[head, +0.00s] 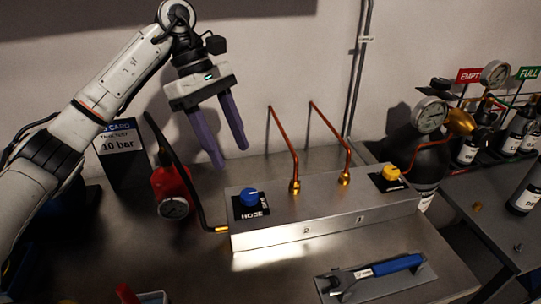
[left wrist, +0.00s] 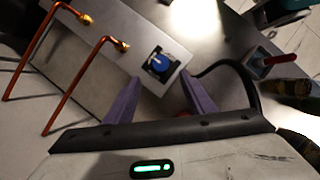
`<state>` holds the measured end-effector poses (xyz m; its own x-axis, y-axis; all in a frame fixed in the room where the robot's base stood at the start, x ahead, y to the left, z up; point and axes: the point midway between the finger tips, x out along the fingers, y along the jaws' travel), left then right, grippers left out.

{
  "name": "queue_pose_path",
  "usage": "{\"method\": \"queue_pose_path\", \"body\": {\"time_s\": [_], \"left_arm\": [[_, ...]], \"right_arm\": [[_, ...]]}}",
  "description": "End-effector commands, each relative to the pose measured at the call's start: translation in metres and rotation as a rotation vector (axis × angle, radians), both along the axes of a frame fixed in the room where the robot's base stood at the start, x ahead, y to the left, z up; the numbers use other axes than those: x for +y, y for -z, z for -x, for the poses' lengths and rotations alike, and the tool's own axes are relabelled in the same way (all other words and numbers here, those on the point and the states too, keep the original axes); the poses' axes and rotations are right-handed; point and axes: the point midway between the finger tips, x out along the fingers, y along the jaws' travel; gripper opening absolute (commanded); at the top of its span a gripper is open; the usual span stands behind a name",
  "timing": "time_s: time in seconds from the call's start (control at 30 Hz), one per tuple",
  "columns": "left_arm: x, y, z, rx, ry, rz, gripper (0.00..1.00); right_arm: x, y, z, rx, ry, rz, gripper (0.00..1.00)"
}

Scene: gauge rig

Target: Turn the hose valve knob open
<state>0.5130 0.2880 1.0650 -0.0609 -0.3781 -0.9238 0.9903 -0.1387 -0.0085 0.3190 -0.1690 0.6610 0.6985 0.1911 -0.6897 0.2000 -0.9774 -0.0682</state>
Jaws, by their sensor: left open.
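The hose valve knob (head: 249,196) is blue and sits on a black plate marked HOSE at the left end of the metal manifold block (head: 290,235). It also shows in the left wrist view (left wrist: 159,63), ahead of the fingers and roughly between them. My left gripper (head: 232,158) is open and empty, with purple fingers pointing down, above and behind the knob and apart from it. In the left wrist view its fingertips (left wrist: 161,82) stand either side of the knob's line. My right gripper is not in view.
A yellow knob (head: 390,173) is at the block's right end. Two copper pipes (head: 285,145) rise from the block. A black hose (head: 180,165) runs beside a red cylinder with a gauge (head: 172,190). A blue-handled wrench (head: 380,270) lies in front. A 10 bar card (head: 118,148) stands behind.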

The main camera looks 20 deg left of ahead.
Motion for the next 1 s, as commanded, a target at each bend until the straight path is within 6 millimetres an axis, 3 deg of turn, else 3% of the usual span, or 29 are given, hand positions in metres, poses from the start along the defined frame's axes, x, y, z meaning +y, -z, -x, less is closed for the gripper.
{"method": "queue_pose_path", "body": {"time_s": [0.17, 0.3, 0.63, 1.0], "left_arm": [[-0.004, 0.011, 0.001, 0.003, 0.001, 0.001, 0.5], [-0.014, 0.033, 0.003, 0.005, 0.002, 0.0, 0.5], [-0.035, 0.083, 0.006, 0.003, 0.001, 0.002, 0.5], [-0.039, 0.095, 0.006, -0.001, 0.001, 0.001, 0.5]], "right_arm": [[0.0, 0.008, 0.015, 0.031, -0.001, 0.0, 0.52], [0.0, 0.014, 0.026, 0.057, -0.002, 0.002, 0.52], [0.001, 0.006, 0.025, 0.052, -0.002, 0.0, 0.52], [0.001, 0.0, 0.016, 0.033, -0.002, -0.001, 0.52]]}}
